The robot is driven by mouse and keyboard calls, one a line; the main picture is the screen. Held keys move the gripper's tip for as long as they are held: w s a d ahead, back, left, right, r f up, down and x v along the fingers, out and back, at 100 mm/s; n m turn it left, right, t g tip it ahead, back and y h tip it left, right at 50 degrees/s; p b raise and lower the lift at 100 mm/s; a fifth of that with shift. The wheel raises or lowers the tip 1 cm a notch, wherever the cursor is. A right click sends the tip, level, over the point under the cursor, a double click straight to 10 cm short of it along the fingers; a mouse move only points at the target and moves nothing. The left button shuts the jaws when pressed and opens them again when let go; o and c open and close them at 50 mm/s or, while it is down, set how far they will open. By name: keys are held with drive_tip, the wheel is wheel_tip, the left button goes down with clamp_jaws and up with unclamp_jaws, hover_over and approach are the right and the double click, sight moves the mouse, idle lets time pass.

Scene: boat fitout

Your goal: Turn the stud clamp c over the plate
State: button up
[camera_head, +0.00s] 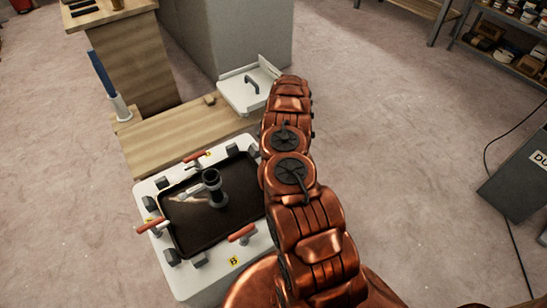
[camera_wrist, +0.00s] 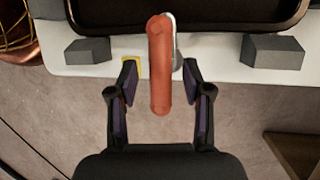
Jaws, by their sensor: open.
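In the wrist view, a stud clamp with a red handle (camera_wrist: 160,80) and a metal stud stands on the white frame (camera_wrist: 215,55); I take it for clamp c. Its handle points away from the dark plate (camera_wrist: 200,12), toward my gripper. A yellow label (camera_wrist: 133,68) beside it is partly covered and its letter is not readable. My gripper (camera_wrist: 159,68) is open, one finger on each side of the handle; contact is not visible. In the head view my arm hides the gripper and this clamp. The plate (camera_head: 225,205) lies in the frame, a dark fitting (camera_head: 212,185) on it.
Other red-handled clamps stand at the back (camera_head: 195,157), left (camera_head: 152,225) and front (camera_head: 241,232), the last near a label B (camera_head: 234,261). Grey blocks (camera_wrist: 272,50) line the frame. A wooden bench (camera_head: 180,135) and a white panel with handle (camera_head: 248,90) stand behind.

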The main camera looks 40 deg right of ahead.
drive_tip(key=v, duration=1.2)
idle(0.6)
